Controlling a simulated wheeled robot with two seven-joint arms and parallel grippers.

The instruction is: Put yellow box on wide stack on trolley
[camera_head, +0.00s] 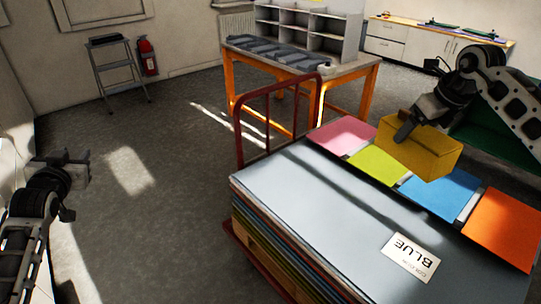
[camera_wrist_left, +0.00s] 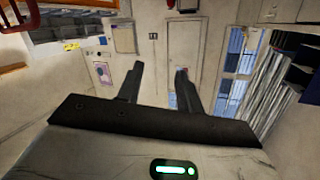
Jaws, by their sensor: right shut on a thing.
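The yellow box (camera_head: 420,150) is in the grasp of my right gripper (camera_head: 405,128), which comes in from the upper right. One dark finger shows against the box; the far finger is hidden. The box appears to be above the coloured squares on the wide stack (camera_head: 300,195), tilted slightly in the picture; I cannot tell the exact gap. The wide stack of large sheets lies on the red trolley (camera_head: 237,135). My left gripper (camera_head: 82,170) is at the far left, away from the stack. Its fingers are apart and empty in the left wrist view (camera_wrist_left: 158,85).
Pink (camera_head: 343,135), green (camera_head: 377,165), blue (camera_head: 440,193) and orange (camera_head: 503,229) squares and a "BLUE" label (camera_head: 410,257) lie on the stack. An orange-legged table (camera_head: 350,75) stands behind the trolley. A stepladder (camera_head: 118,72) and fire extinguisher (camera_head: 147,57) are by the wall. Floor at left is clear.

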